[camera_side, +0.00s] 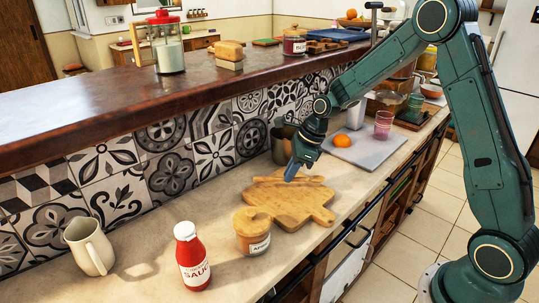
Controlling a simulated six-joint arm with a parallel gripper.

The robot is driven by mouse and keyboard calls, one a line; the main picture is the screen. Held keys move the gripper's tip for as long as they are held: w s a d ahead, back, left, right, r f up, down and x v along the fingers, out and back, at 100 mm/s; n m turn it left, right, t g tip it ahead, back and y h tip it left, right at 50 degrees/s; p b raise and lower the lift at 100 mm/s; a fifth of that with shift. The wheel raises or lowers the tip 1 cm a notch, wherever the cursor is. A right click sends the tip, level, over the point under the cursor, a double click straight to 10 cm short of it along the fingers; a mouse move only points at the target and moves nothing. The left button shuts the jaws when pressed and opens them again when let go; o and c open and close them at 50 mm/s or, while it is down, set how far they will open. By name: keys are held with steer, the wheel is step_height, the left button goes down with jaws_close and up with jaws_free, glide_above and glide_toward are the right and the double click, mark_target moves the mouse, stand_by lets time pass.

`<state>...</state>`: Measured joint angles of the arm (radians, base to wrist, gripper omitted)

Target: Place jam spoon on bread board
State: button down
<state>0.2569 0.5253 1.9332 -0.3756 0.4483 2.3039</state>
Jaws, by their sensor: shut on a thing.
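The bread board (305,210) is a light wooden board with a handle, lying flat on the counter.
In front stand a labelled jar with a wooden lid (252,238), a red sauce bottle (192,260) and a cream pitcher (89,245). A grey board (372,152) with an orange (341,140) lies right. A raised ledge runs behind.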

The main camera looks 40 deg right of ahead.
steer(key=shift+f, duration=1.85)
steer(key=shift+f, duration=0.1)
steer(key=c, duration=1.5)
jaws_free()
steer(key=v, duration=1.2)
